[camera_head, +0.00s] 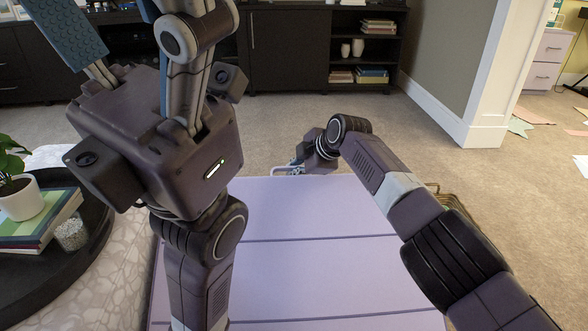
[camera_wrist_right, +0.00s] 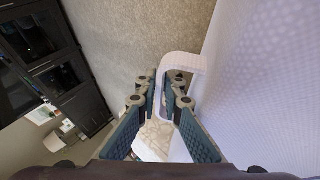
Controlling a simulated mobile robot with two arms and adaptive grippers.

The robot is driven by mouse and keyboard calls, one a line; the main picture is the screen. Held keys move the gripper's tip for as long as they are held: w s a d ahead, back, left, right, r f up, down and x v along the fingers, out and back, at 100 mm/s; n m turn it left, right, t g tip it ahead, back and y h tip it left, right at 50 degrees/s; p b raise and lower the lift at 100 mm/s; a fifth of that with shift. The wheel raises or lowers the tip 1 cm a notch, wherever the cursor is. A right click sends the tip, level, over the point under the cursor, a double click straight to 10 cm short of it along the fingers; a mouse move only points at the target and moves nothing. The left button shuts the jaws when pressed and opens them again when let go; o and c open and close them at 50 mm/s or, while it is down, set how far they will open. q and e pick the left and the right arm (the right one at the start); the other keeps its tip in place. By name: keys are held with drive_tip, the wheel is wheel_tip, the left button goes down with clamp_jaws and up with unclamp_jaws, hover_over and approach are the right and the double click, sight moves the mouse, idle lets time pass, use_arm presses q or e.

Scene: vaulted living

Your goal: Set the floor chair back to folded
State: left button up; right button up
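The lavender floor chair (camera_head: 300,210) lies in the middle of the head view, its ribbed panels running away from me. In the right wrist view its pale surface (camera_wrist_right: 275,80) fills the right side, with a rounded pale loop (camera_wrist_right: 185,60) at its edge. My right gripper (camera_head: 296,164) is at the chair's far edge. In the right wrist view its fingers (camera_wrist_right: 164,95) are apart, with the loop's bar running between them; I cannot tell whether they touch it. My left gripper (camera_head: 118,45) is raised at upper left, its fingers spread and empty, tips partly out of frame.
A dark round table (camera_head: 75,265) with books and a potted plant (camera_head: 20,195) stands at the left. A dark cabinet (camera_head: 290,50) lines the back. A white-trimmed wall corner (camera_head: 490,90) is at the right.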

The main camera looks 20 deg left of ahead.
sight(314, 176)
drive_tip(key=shift+o, duration=1)
drive_tip(key=shift+w+d+f, duration=0.15)
drive_tip(key=shift+w+d, duration=0.05)
drive_tip(key=shift+f, duration=0.1)
drive_tip(key=shift+s+f, duration=0.1)
drive_tip(key=shift+v, duration=1.15)
drive_tip(key=v, duration=0.8)
drive_tip(key=shift+r, duration=0.4)
drive_tip(key=shift+v, duration=0.8)
drive_tip(key=shift+a, duration=0.1)
